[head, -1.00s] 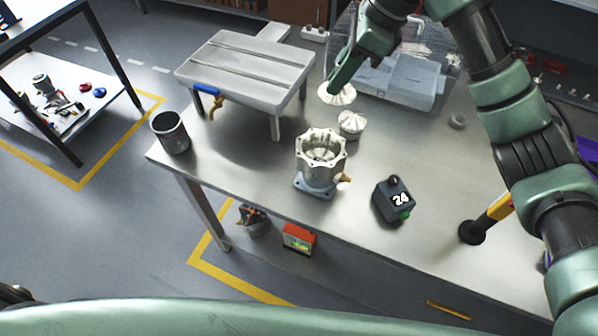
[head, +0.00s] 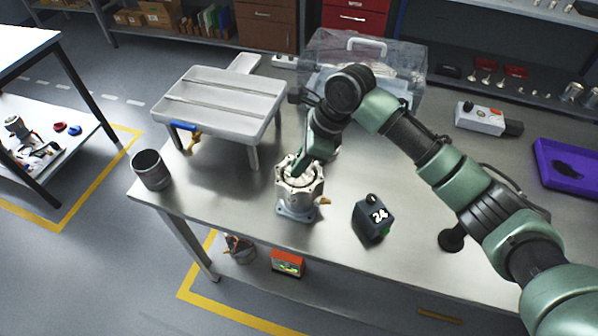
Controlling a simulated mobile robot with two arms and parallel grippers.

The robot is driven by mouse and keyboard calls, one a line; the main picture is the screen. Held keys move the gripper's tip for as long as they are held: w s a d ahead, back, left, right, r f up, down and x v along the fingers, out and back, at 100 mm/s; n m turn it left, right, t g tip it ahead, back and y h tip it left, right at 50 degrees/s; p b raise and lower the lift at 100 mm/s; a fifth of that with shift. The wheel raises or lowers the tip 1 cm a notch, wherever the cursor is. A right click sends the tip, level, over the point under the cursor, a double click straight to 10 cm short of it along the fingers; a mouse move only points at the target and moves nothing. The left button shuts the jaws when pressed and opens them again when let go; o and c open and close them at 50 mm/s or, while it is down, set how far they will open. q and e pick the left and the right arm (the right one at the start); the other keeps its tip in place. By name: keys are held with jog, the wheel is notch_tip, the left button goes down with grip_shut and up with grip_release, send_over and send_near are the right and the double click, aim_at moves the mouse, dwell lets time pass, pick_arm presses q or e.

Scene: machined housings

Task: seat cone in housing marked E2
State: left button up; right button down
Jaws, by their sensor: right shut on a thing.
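A silvery metal housing (head: 289,201) with a scalloped rim and a brass fitting stands upright on a blue-grey base near the table's front edge. No E2 mark is readable on it. My right gripper (head: 303,172) points down at the housing's open top. It is shut on a pale ribbed cone (head: 296,176), which is at or inside the rim. The gripper partly hides the cone, so I cannot tell how deep it sits. A second pale cone is mostly hidden behind my right arm. My left gripper is not in view.
A grey cup (head: 151,171) stands at the table's left edge. A raised grey platform (head: 222,100) is behind, with a clear bin (head: 410,62) at the back. A purple tray (head: 566,165) lies far right.

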notch_tip(320, 180, down, 4)
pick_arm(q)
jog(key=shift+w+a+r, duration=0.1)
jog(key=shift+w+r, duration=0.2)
pick_arm(e)
jog(key=c, duration=1.7)
grip_release()
jog(key=shift+f+p, duration=0.1)
jog(key=shift+p, duration=0.2)
jog(key=shift+d, duration=0.1)
pick_arm(q)
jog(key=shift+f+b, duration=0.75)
jog(key=shift+b, duration=0.1)
pick_arm(e)
jog(key=v, duration=1.2)
